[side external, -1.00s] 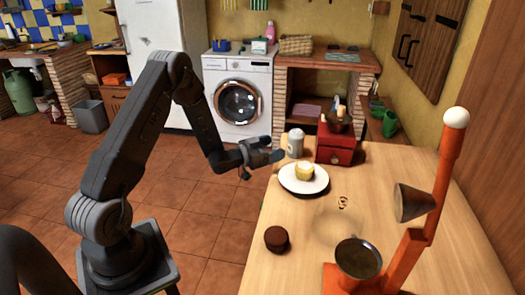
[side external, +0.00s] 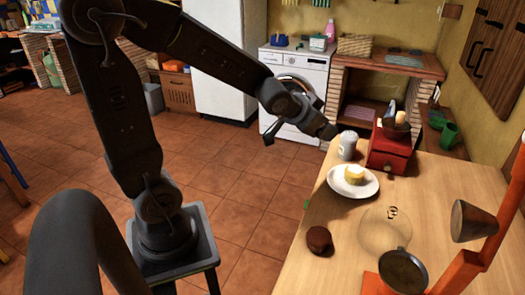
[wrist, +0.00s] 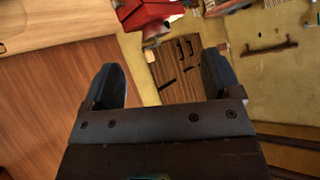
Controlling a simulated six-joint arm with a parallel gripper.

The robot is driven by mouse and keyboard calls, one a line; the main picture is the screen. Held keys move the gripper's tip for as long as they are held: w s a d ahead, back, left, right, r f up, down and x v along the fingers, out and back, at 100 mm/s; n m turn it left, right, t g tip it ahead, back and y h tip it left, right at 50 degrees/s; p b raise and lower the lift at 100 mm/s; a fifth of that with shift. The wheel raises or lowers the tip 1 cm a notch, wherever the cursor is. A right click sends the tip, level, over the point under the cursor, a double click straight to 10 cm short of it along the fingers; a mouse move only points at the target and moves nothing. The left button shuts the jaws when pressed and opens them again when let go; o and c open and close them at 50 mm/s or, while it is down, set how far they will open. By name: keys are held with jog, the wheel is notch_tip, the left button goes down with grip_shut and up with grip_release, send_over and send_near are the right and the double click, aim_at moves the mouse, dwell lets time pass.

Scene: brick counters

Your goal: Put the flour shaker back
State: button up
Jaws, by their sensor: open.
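The flour shaker (side external: 348,145) is a pale shaker with a domed top. It stands upright at the far left edge of the wooden counter (side external: 451,198), between the white plate and the red box-shaped grinder. My gripper (side external: 318,125) is just left of the shaker's top, with one finger close to it in the side view. I cannot tell whether they touch. In the wrist view my gripper (wrist: 162,80) is open with nothing between its fingers, and I cannot make out the shaker there.
A white plate (side external: 338,181) with a yellow-sided cake (side external: 354,174) is in front.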

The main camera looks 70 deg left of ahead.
jog(key=s+d+r+g+h, duration=0.1)
jog(key=s+d+g, duration=0.1)
jog(key=s+d, duration=0.3)
jog(key=s+d+r+g+h, duration=0.1)
jog(key=s+d, duration=0.4)
jog(key=s, duration=0.8)
jog(key=shift+s+d+r+g+h, duration=0.15)
jog(key=shift+s+r+g+h, duration=0.25)
jog(key=shift+g, duration=0.5)
